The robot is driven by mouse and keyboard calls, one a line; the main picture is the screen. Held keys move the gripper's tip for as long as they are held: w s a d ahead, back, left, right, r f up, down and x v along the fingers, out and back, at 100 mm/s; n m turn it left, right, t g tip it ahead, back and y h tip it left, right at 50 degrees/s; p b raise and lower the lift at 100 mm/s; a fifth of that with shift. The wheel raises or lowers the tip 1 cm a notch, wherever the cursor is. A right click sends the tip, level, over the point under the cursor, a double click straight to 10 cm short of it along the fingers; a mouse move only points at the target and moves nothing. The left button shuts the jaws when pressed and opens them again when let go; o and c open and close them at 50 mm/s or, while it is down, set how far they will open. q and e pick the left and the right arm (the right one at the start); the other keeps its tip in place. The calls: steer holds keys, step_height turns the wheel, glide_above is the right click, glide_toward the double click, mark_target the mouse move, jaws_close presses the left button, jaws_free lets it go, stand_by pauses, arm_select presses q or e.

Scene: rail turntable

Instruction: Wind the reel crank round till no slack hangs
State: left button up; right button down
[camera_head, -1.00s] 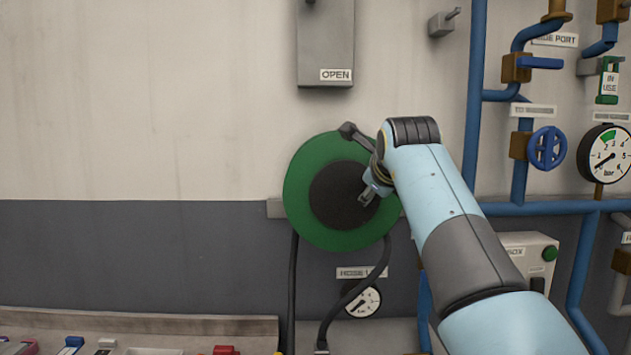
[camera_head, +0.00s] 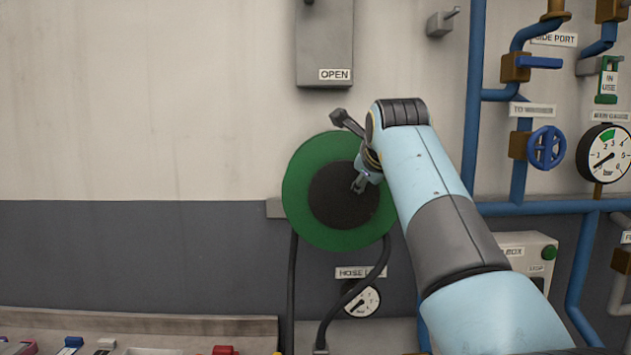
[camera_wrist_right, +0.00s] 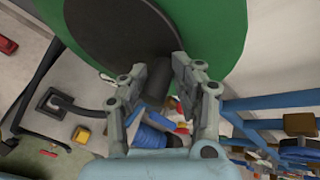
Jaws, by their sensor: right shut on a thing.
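The green reel (camera_head: 300,190) with a dark round middle (camera_head: 335,200) is fixed to the wall. A black hose (camera_head: 291,285) hangs straight from its left side, and another black length (camera_head: 378,265) bows down from its right side. My right gripper (camera_head: 360,184) is in front of the reel's dark middle, right of its centre. In the right wrist view its fingers (camera_wrist_right: 157,75) are shut on a dark cylindrical crank handle (camera_wrist_right: 155,82), with the green rim (camera_wrist_right: 225,30) behind. The crank is mostly hidden in the head view. My left gripper is out of view.
A grey box marked OPEN (camera_head: 325,45) is above the reel. Blue pipes (camera_head: 470,100), a blue valve wheel (camera_head: 546,148) and a gauge (camera_head: 604,155) are to the right. A small gauge (camera_head: 363,302) is below. A tray (camera_head: 150,324) is at lower left.

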steer(key=shift+a+r, duration=0.2)
steer(key=shift+r, duration=0.05)
